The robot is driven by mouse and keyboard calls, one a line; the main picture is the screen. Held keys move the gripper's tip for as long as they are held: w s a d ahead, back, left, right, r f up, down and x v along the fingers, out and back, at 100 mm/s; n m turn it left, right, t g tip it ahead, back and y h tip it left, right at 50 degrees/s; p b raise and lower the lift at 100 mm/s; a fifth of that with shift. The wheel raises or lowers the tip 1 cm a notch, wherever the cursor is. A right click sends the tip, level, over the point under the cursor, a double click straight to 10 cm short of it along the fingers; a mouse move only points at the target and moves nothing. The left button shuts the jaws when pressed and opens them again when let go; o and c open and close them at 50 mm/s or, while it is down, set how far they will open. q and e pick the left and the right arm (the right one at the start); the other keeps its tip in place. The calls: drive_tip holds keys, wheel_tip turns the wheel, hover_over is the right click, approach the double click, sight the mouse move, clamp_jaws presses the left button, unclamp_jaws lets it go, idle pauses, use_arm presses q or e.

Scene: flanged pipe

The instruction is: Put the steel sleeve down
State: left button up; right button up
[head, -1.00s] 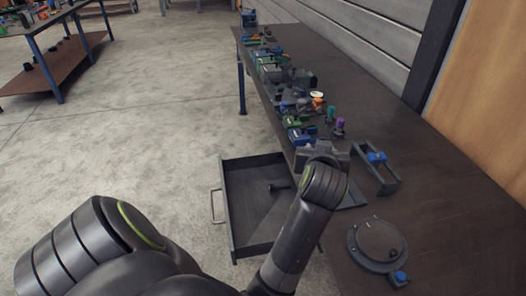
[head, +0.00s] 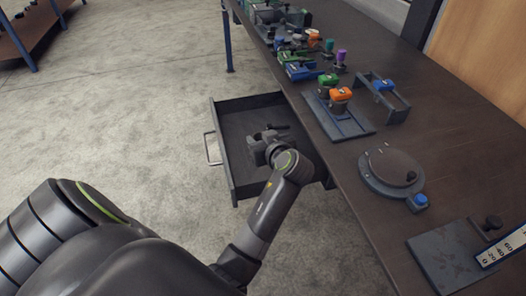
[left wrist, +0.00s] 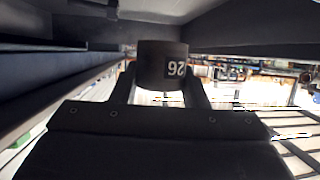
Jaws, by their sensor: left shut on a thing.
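My left gripper (head: 262,146) is over or inside the open drawer (head: 236,140), near its right side. In the left wrist view, its two fingers (left wrist: 158,92) are shut on a dark cylindrical steel sleeve (left wrist: 152,62) with a label that reads 26 upside down. The sleeve is hard to make out in the head view, where the gripper and wrist cover it. I cannot tell whether it touches the drawer floor. My right gripper is not in view.
A small dark part (head: 279,127) shows in the drawer by the gripper. The bench (head: 470,130) holds a blue-clamped frame (head: 384,96), a fixture with orange parts (head: 338,112), a round plate (head: 391,172) and a flat block (head: 447,262). The drawer's left part is clear.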

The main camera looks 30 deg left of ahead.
use_arm(q)
drive_tip(key=shift+f, duration=2.6)
drive_tip(key=shift+f+b, duration=0.1)
drive_tip(key=shift+b, duration=0.25)
drive_tip(key=shift+f, duration=0.25)
drive_tip(key=shift+s+d+f+b, duration=0.1)
drive_tip(key=shift+f+b, duration=0.1)
drive_tip(key=shift+b, duration=0.3)
drive_tip(key=o, duration=0.8)
drive_tip(key=shift+f, duration=0.1)
drive_tip(key=shift+c, duration=0.2)
drive_tip(key=o, duration=0.3)
drive_tip(key=shift+s+f, duration=0.1)
drive_tip(key=shift+s, duration=0.05)
drive_tip(key=shift+o, duration=0.2)
